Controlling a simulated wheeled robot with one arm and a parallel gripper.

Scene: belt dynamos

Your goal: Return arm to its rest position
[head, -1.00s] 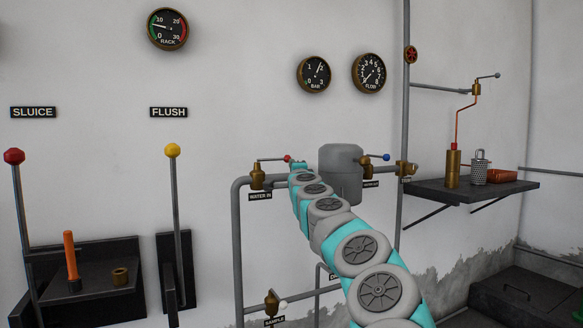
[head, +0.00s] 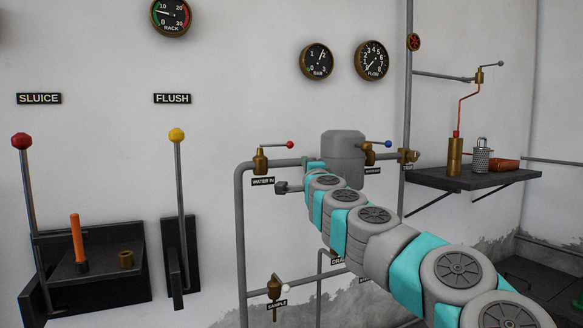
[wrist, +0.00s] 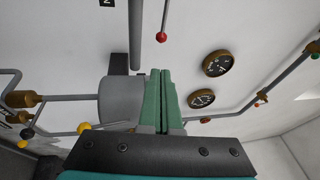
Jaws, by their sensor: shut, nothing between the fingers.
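My arm (head: 375,237) crosses the head view from the lower right toward the pipework, and its far end is beside the grey tank (head: 342,150). In the head view, the fingers cannot be made out clearly. In the wrist view, my gripper (wrist: 160,75) shows two green fingers pressed together. It is shut and empty. The WATER IN valve (head: 261,160), with a red-tipped lever, is left of the tank and close to the arm's end. The lever points right.
The blue-knobbed valve (head: 370,156) and a vertical pipe (head: 407,110) stand right of the tank. A dark wall shelf (head: 478,181) holds brass and metal items. The red SLUICE lever (head: 28,200) and yellow FLUSH lever (head: 180,200) are at left. Open wall lies between FLUSH and the pipes.

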